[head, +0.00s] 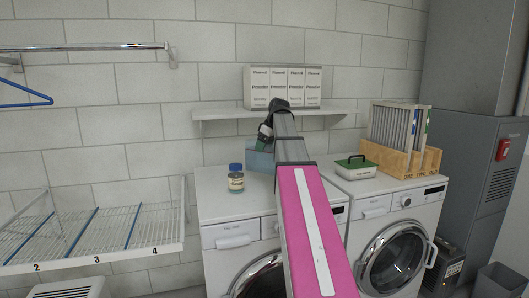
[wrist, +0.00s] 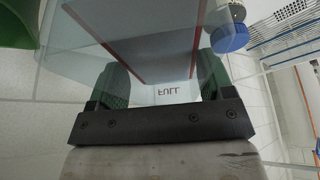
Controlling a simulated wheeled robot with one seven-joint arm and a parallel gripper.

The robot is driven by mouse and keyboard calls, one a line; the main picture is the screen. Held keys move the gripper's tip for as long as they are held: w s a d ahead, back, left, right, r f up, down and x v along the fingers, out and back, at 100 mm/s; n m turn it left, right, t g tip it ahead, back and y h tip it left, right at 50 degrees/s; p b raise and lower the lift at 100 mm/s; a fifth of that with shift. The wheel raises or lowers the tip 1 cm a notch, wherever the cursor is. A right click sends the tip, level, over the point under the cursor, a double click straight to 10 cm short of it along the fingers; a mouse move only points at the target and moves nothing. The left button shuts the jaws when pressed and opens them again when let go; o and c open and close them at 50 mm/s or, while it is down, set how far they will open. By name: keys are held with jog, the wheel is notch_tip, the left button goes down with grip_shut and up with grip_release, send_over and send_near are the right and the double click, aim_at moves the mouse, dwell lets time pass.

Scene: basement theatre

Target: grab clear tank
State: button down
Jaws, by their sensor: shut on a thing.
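The clear tank (wrist: 160,45) fills the upper middle of the wrist view. It has transparent walls, red lines and the word FULL on it. My gripper (wrist: 165,82) has a dark finger on either side of the tank's near part and is shut on it. In the head view the tank (head: 259,160) shows as a pale blue box on or just above the left washer top, partly hidden by my arm. My gripper (head: 265,134) is above it there, mostly hidden too. I cannot tell whether the tank touches the washer.
A blue-lidded jar (head: 236,179) stands just left of the tank. A green-lidded case (head: 354,166) and a wooden file holder (head: 397,151) sit on the right washer. A wall shelf (head: 221,114) with white boxes (head: 285,88) overhangs behind. A wire rack (head: 84,236) is at left.

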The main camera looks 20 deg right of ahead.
jog(key=shift+r, duration=1.9)
jog(key=shift+s, duration=0.1)
